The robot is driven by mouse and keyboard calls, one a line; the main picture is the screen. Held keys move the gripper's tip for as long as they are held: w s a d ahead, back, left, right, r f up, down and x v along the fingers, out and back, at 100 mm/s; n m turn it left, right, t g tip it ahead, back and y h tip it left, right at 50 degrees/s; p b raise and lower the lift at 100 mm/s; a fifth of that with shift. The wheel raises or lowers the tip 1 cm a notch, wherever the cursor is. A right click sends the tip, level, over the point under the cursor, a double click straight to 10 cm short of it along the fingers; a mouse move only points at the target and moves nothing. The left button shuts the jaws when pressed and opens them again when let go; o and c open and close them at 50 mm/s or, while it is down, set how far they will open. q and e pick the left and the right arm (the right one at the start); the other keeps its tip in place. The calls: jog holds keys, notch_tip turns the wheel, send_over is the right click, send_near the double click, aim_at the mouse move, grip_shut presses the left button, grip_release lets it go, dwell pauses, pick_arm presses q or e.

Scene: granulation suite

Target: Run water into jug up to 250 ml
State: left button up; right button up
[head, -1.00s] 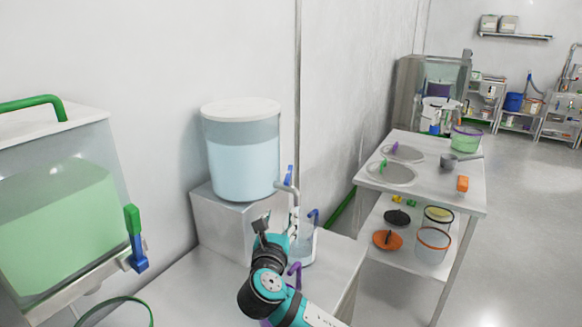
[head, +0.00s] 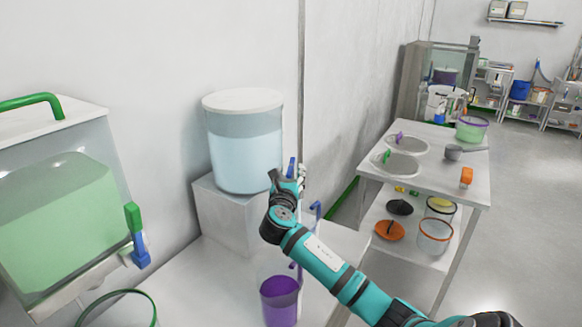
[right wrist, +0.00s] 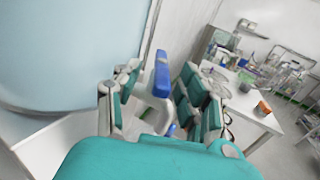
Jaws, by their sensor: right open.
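The clear water tank (head: 245,155) with a white lid stands on a grey block against the wall. Its blue tap lever (head: 291,168) points up. My right gripper (head: 298,178) is at the tap, open. In the right wrist view the blue lever (right wrist: 161,75) stands between the open fingers, with no clear grip on it. The clear jug with the blue handle (head: 316,211) is under the tap, mostly hidden behind my right arm. Its water level cannot be seen. My left gripper is not in view.
A jug of purple liquid (head: 280,303) stands nearer on the bench, beside my right forearm. A tank of green liquid (head: 60,220) with a green-and-blue tap is at the left.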

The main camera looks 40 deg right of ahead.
aim_at(291, 169)
jog(key=x, duration=0.2)
jog(key=shift+w+d, duration=0.2)
jog(key=shift+d, duration=0.1)
jog(key=shift+w+d+f, duration=0.1)
jog(key=shift+w+d, duration=0.2)
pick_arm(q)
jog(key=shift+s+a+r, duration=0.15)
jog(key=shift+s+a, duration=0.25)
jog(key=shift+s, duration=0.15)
pick_arm(e)
grip_shut()
